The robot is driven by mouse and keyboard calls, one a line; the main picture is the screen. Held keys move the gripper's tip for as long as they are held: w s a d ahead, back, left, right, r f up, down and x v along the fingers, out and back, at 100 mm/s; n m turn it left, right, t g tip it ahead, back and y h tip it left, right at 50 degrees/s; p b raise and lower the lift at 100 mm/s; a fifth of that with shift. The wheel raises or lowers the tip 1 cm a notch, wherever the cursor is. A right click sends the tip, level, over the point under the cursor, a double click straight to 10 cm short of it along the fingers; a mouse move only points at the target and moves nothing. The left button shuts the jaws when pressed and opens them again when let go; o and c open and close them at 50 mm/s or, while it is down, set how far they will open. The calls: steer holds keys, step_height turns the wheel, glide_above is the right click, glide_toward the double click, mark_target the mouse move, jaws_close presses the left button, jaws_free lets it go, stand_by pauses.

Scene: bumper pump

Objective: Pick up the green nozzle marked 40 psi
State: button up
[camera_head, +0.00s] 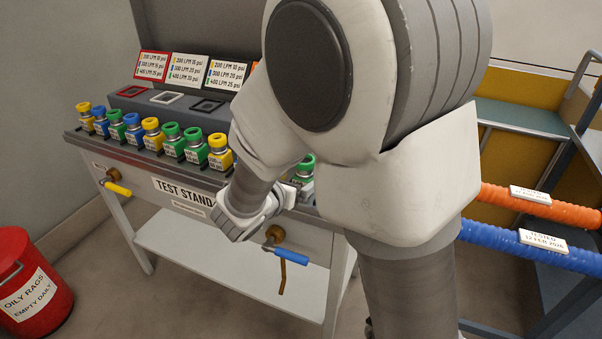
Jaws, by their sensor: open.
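Several nozzles with green, blue and yellow tops stand in a row on the test stand (190,190). Green-topped ones include one left of centre (171,131), one beside it (193,135), one farther left (115,116) and one right of my forearm (307,164). Their markings are too small to read, so I cannot tell which is the 40 psi one. Part of the row is hidden behind my arm. My gripper (243,222) is open, in front of the stand's front edge and below the row. Its fingertips are hard to make out, and I see nothing held.
Three sign cards, red (153,65), white (187,68) and black (228,75), stand behind square frames. A blue-handled valve (288,256) and a yellow-handled one (117,188) stick out in front. A red rag bin (35,290) stands left; orange and blue hoses (490,238) lie right.

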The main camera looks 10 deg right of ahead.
mark_target(301, 178)
steer(key=b+x, duration=0.1)
steer(key=x, duration=0.3)
steer(key=shift+d+f, duration=0.2)
steer(key=shift+d, duration=0.05)
steer(key=shift+r, duration=0.1)
jaws_close()
